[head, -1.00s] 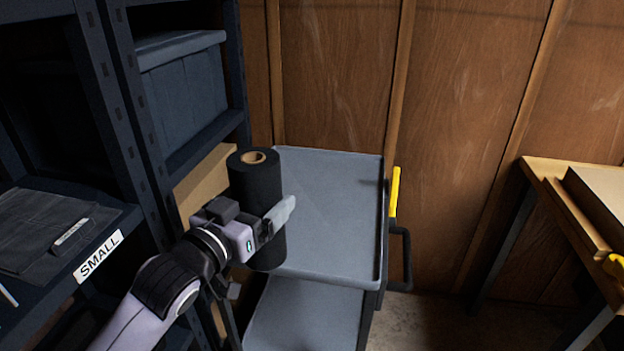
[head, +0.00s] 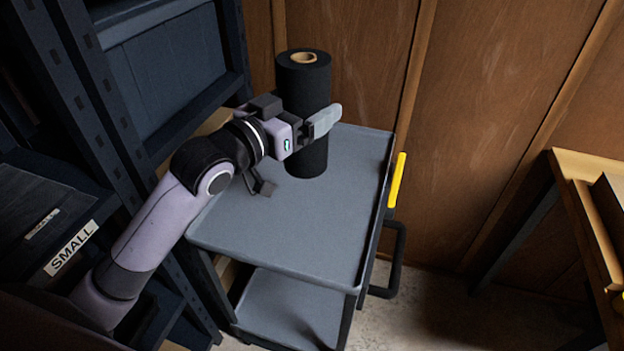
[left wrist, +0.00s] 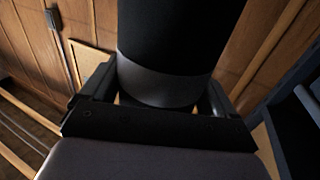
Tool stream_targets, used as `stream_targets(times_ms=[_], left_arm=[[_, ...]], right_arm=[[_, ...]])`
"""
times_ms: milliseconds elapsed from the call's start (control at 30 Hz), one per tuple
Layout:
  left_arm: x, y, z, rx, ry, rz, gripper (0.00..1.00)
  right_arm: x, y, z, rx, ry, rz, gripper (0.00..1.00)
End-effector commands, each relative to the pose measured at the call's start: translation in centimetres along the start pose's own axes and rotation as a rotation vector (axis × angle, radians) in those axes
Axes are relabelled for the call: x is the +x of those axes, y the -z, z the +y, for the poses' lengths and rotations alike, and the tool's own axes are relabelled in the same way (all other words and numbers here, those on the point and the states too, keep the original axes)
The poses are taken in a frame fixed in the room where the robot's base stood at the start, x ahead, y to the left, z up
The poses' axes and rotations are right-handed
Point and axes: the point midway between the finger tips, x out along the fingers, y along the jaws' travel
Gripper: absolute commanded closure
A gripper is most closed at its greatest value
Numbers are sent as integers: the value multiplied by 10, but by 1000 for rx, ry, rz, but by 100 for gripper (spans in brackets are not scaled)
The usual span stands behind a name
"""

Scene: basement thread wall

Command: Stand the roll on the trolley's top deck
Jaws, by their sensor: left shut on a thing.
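The black roll (head: 304,90) is upright, with a tan core showing at its top end. My left gripper (head: 322,122) is shut around the roll's lower half. In the left wrist view the roll (left wrist: 180,50) fills the space between the fingers (left wrist: 160,100). The trolley's grey top deck (head: 290,225) lies below and around the roll in the picture. The roll's bottom end shows against the back part of the deck; I cannot tell whether it touches. My right gripper is not in view.
Dark shelving with a SMALL label (head: 72,247) stands close on the left, beside my left arm. The trolley has a black handle (head: 390,262) and a yellow part (head: 397,180) on its right. A wooden bench (head: 580,200) is at far right. The deck's front is clear.

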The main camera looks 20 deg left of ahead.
Motion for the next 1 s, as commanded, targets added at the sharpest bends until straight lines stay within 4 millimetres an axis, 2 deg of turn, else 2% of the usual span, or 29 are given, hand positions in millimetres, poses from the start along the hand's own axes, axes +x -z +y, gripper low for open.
stream_targets(times_ms=[300,500,767,1000], left_arm=[[-1,-84,1,-3,0,-5,56],[0,-130,1,-1,0,-1,56],[0,-154,1,-1,0,1,56],[0,-188,1,-1,-1,1,56]], right_arm=[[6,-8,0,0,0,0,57],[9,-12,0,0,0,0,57],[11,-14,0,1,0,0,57],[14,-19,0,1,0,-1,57]])
